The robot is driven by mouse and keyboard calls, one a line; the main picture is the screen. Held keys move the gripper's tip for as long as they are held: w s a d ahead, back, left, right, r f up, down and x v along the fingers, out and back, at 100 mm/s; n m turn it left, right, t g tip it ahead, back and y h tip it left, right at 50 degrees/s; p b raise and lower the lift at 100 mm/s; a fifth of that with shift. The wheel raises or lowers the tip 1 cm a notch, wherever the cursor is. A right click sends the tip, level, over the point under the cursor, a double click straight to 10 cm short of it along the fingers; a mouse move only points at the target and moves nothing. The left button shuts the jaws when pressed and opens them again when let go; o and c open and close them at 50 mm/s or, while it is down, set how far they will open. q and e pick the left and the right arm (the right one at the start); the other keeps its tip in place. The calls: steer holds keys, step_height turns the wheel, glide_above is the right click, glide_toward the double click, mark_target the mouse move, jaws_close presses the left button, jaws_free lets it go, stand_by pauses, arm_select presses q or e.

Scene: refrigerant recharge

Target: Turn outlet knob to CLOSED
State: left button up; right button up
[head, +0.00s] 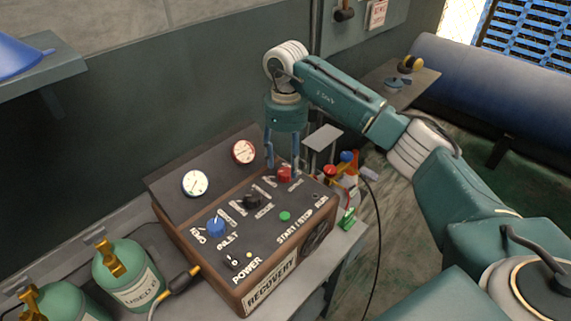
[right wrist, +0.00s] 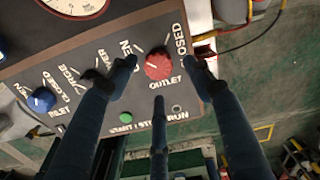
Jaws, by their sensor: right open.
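The red outlet knob (head: 285,174) sits at the back right of the recovery machine's sloped panel. It also shows in the right wrist view (right wrist: 158,65), with the OUTLET label below it, CLOSED to its right and a partly covered OPEN label to its left. I cannot tell clearly where the knob points. My right gripper (head: 283,166) points down over the knob, fingers spread. In the right wrist view its fingertips (right wrist: 160,70) lie left, right and below the knob, with visible gaps around it. My left gripper is not in view.
The recovery machine (head: 262,288) also has a blue inlet knob (head: 216,226), a black mode knob (head: 252,200), a green button (head: 285,216) and two gauges. Green tanks (head: 128,275) stand at left. Hoses and fittings (head: 347,170) lie close behind the machine's right side.

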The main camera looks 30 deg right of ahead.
mark_target(286, 171)
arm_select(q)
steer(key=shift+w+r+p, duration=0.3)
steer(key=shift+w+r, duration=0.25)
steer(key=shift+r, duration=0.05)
arm_select(e)
steer(key=shift+f, duration=1.65)
steer(key=c, duration=1.1)
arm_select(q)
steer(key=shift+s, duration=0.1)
arm_select(e)
steer(key=shift+c, duration=0.2)
